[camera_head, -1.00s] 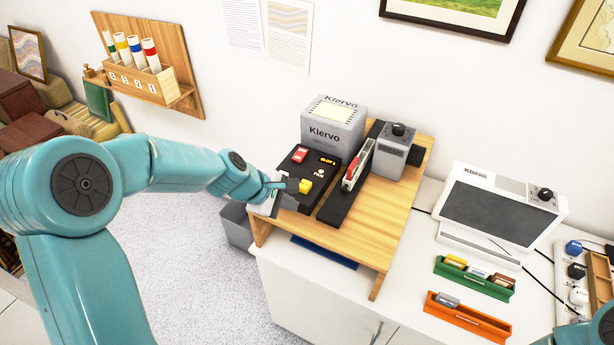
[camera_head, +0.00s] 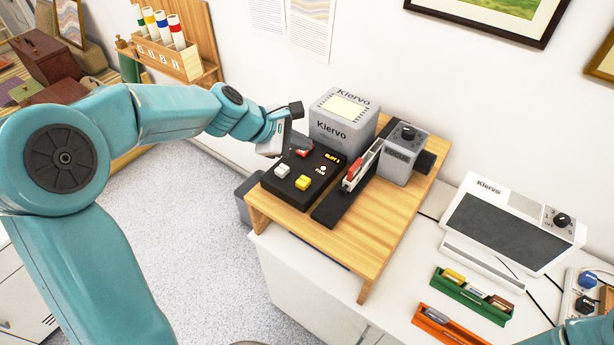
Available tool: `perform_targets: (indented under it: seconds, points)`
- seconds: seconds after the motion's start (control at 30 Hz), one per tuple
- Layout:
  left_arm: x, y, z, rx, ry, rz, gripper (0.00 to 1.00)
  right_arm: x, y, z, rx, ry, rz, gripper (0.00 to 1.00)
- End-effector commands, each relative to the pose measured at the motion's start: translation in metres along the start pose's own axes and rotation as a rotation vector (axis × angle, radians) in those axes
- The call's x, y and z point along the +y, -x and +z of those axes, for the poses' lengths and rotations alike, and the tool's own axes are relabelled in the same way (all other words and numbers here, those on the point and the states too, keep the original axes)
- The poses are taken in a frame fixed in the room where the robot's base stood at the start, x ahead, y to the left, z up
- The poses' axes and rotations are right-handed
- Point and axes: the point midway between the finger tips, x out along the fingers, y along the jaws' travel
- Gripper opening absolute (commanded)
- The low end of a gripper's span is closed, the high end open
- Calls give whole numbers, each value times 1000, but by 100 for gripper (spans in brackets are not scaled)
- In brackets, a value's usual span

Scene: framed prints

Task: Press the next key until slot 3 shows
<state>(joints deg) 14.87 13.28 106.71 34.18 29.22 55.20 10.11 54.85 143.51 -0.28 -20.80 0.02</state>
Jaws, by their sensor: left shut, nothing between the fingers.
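A black control box (camera_head: 313,164) sits on the wooden stand. It has a red key (camera_head: 304,149), a white key (camera_head: 282,170), a yellow key (camera_head: 303,183) and a small lit yellow display (camera_head: 332,157). The display seems to read "SLOT" with a number too small to be sure of. My left gripper (camera_head: 301,141) is shut and empty at the box's far left edge, by the red key, which it partly hides. I cannot tell whether it touches that key. My right gripper is out of view; only a bit of its arm shows at the bottom right corner.
A grey Klervo projector box (camera_head: 342,118) stands behind the control box. A black rail with a slide carrier (camera_head: 361,166) and a grey focus unit (camera_head: 402,153) stand to its right. A screen unit (camera_head: 512,225), a green tray (camera_head: 472,298) and an orange tray (camera_head: 446,329) lie farther right.

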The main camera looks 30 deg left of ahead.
Motion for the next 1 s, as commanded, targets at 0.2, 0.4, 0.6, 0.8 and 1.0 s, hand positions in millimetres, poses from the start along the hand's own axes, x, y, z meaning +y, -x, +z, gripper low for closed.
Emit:
perform_targets:
  seconds: [0.2,0.4,0.6,0.8,1.0]
  points:
    - [-2,2,-1,0,1,-1,0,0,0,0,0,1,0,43]
    - [-5,-2,-4,1,1,0,0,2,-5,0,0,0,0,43]
    - [-15,-16,-13,2,2,0,0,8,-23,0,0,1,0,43]
    - [-29,-38,-28,2,2,1,0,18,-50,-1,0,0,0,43]
    - [-42,-57,-40,2,2,1,0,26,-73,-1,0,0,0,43]
